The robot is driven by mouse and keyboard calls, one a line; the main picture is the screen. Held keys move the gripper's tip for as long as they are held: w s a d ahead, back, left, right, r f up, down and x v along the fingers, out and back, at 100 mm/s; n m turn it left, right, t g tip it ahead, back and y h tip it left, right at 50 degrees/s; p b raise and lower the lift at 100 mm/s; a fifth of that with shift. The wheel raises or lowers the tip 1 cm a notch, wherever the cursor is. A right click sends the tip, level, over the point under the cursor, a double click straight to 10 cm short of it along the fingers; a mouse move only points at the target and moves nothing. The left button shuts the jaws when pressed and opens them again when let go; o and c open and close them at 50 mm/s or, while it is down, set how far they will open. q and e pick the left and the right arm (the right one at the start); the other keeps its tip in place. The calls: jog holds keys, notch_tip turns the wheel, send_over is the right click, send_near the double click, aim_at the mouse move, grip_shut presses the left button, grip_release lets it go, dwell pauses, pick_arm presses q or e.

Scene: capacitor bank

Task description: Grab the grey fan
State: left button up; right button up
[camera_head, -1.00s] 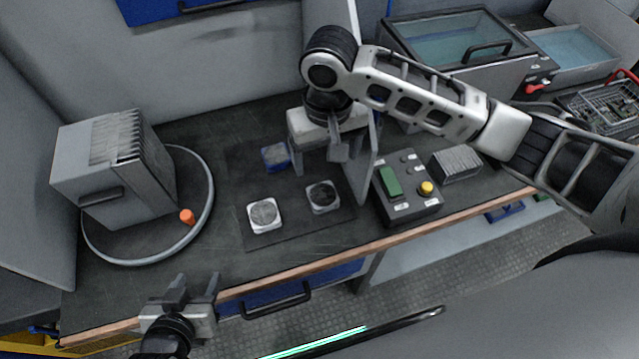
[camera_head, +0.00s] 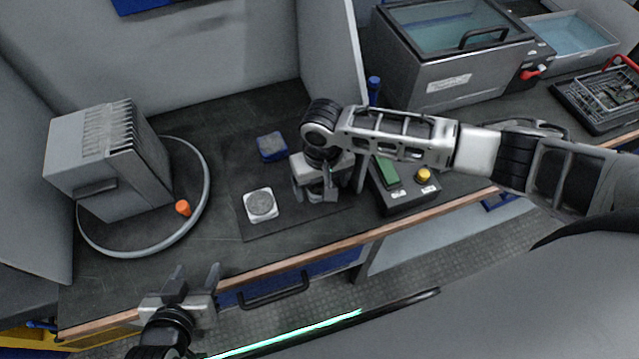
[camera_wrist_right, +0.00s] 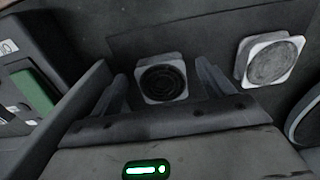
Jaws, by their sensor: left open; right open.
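A square fan with a white frame and a grey face (camera_head: 261,205) lies flat on the dark mat (camera_head: 290,225); it also shows at the upper right of the right wrist view (camera_wrist_right: 270,60). A second pale-framed fan with a dark face (camera_wrist_right: 163,78) lies beside it, hidden in the head view by my right gripper. My right gripper (camera_head: 315,190) is open above the dark-faced fan, which appears between its fingers in the wrist view. My left gripper (camera_head: 195,277) is open and empty near the bench's front edge.
A grey finned box (camera_head: 110,165) stands in a round ring with an orange knob (camera_head: 183,208) at left. A blue block (camera_head: 271,147) lies behind the fans. A control box with a green panel and yellow button (camera_head: 423,175) stands right, beside an upright grey panel (camera_head: 333,90).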

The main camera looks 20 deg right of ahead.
jog(key=shift+f, duration=0.4)
jog(key=c, duration=1.1)
jog(key=shift+r, duration=0.15)
